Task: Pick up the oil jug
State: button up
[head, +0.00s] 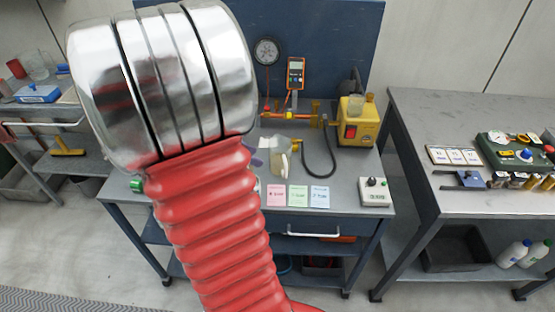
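A small translucent jug (281,160) with pale, yellowish contents stands on the middle workbench (337,193), just right of my arm; it looks like the oil jug, but it is too small to be sure. My arm's red sleeve and chrome joint fill the left centre of the head view and hide the left part of this bench. My gripper does not show, so its fingers and whatever they may hold cannot be seen.
Behind the jug are a gauge (266,51), an orange meter (296,72) and a yellow pump (357,124) with a black hose. Coloured cards (298,196) and a control box (376,190) lie in front. White bottles (513,253) stand on the right bench's lower shelf.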

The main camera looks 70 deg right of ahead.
jog(key=shift+f, duration=0.1)
jog(key=x, duration=0.8)
jog(key=shift+f, duration=0.2)
jog(key=shift+s+d+f, duration=0.1)
jog(key=shift+s+d, duration=0.05)
jog(key=shift+x, duration=2.55)
jog(key=shift+c, duration=0.4)
grip_shut()
